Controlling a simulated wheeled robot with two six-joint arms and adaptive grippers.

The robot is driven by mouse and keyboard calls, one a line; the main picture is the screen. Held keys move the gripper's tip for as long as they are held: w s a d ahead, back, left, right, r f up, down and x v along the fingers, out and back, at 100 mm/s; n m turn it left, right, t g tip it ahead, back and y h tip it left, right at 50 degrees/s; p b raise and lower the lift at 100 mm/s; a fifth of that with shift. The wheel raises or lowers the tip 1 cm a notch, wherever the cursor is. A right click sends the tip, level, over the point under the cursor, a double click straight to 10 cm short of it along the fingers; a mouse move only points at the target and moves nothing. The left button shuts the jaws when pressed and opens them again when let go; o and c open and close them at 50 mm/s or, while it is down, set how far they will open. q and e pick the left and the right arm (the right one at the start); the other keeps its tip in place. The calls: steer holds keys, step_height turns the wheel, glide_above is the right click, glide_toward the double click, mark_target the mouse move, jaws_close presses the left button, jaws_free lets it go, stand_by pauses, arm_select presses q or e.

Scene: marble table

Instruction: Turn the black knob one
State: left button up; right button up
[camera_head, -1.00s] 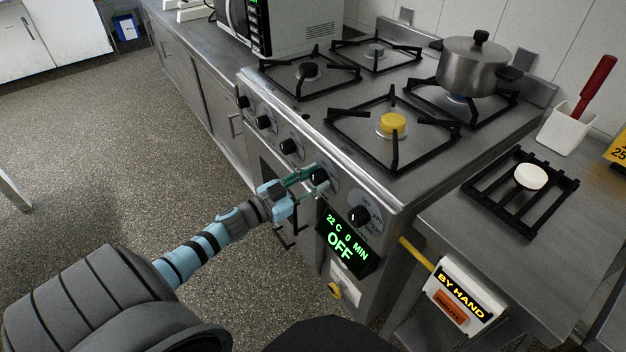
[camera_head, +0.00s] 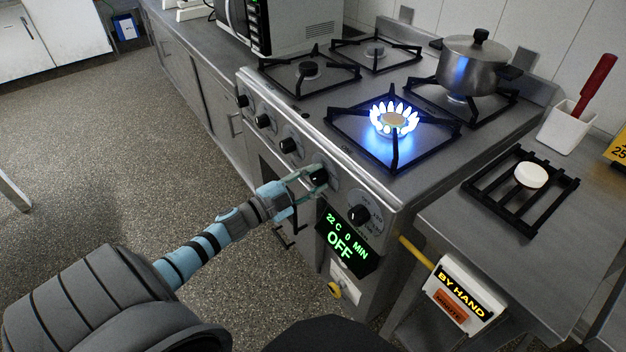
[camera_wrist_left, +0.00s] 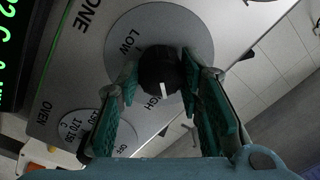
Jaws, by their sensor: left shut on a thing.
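The black knob (camera_wrist_left: 160,75) sits on a round dial plate marked LOW and HIGH in the left wrist view, its white mark toward HIGH. The word ONE is printed beside the dial. In the head view the knob (camera_head: 319,177) is on the stove's front panel, partly covered by my gripper. My left gripper (camera_head: 312,180) is shut on the knob, one green finger on each side. It also shows in the left wrist view (camera_wrist_left: 163,92). The front right burner (camera_head: 394,121) burns with a ring of blue-white flames. My right gripper is out of view.
Other knobs (camera_head: 289,146) line the panel to the left, and the oven knob (camera_head: 359,215) is to the right. A display (camera_head: 345,241) reads OFF below. A steel pot (camera_head: 472,66) stands on the back right burner. The floor at left is clear.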

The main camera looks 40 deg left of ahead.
arm_select(q)
steer(key=shift+f+m, duration=0.1)
steer(key=shift+m, duration=1.7)
steer(key=o, duration=1.2)
steer(key=shift+c, duration=0.2)
steer(key=v, duration=1.2)
